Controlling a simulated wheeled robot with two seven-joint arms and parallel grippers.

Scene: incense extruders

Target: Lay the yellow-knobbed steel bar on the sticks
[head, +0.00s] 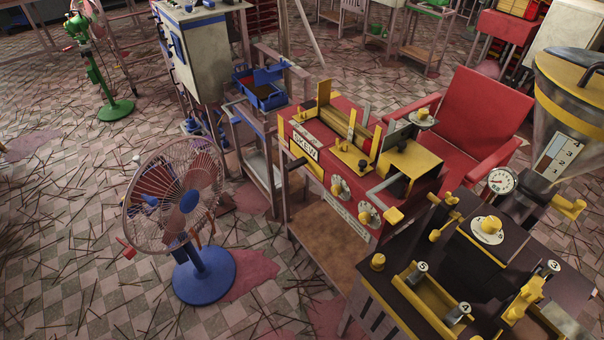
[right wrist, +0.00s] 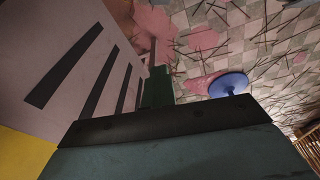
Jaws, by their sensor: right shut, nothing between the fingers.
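The red extruder (head: 325,190) with the SKEW label stands mid-picture in the head view. A pale steel strip (head: 351,125) with yellow parts stands near its long yellow trough (head: 322,112). A steel disc with a yellow knob (head: 423,115) sits by a dark plate at the extruder's right. I cannot tell for certain which piece is the yellow-knobbed bar, and sticks in the trough are too small to make out. No gripper shows in the head view. In the right wrist view my right gripper (right wrist: 157,86) is shut and empty, beside a pale slotted panel (right wrist: 85,60).
A dark machine (head: 480,265) with yellow fittings and numbered knobs fills the lower right. A blue-based fan (head: 205,275) stands at the left. A red chair (head: 480,115) is behind the extruder. A blue box (head: 262,92) sits further back. Loose sticks litter the tiled floor.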

